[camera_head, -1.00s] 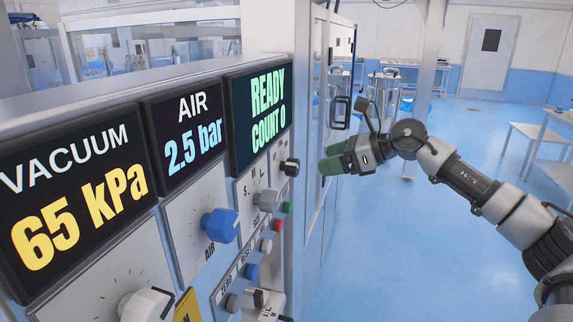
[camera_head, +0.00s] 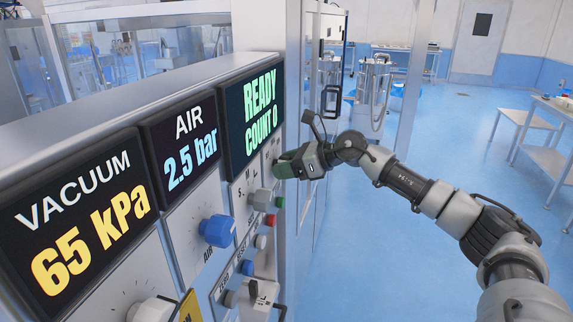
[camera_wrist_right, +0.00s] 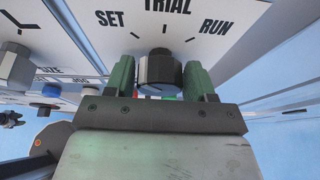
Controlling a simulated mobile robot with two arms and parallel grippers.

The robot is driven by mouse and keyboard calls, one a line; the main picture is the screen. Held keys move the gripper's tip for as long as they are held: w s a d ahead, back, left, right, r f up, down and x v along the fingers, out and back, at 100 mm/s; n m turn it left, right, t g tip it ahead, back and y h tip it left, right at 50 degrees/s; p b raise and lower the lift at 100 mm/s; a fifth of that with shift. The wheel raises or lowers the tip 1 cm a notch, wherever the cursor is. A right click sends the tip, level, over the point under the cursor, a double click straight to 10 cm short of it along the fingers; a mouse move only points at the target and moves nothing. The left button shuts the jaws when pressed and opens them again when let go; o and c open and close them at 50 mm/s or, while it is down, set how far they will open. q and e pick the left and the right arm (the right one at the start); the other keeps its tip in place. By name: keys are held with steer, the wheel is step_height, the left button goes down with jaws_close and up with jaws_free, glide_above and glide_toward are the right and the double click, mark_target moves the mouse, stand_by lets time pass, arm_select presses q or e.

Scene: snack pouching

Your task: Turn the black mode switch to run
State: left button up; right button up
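The black mode switch (camera_wrist_right: 160,70) is a ribbed round knob on a white plate in the right wrist view. The labels SET, TRIAL and RUN are printed around it. Which label it points at is not clear. My right gripper (camera_wrist_right: 160,82) is open, with one green finger on each side of the knob and a visible gap on both sides. In the head view my right gripper (camera_head: 284,167) is at the panel's right edge and hides the switch. My left gripper is not in view.
The panel has vacuum, air and READY COUNT 0 displays (camera_head: 250,115). A blue air knob (camera_head: 217,230), a grey knob (camera_head: 261,200) and several small coloured buttons sit close below and left of my right gripper. Open blue floor (camera_head: 370,250) lies to the right.

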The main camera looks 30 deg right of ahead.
steer(key=c, duration=0.5)
steer(key=shift+c, duration=0.2)
steer(key=shift+m+y, duration=0.3)
steer(key=shift+m+g+y, duration=0.5)
steer(key=shift+m+g, duration=0.1)
steer(key=shift+m, duration=0.4)
steer(key=m+y, duration=0.1)
steer(key=m, duration=0.1)
steer(key=shift+d+m+g+y+p, duration=0.1)
steer(key=shift+m+g+y+p, duration=0.2)
steer(key=shift+g+p, duration=0.1)
steer(key=m+y, duration=0.2)
steer(key=m, duration=0.2)
steer(key=m+y, duration=0.2)
steer(key=m, duration=0.2)
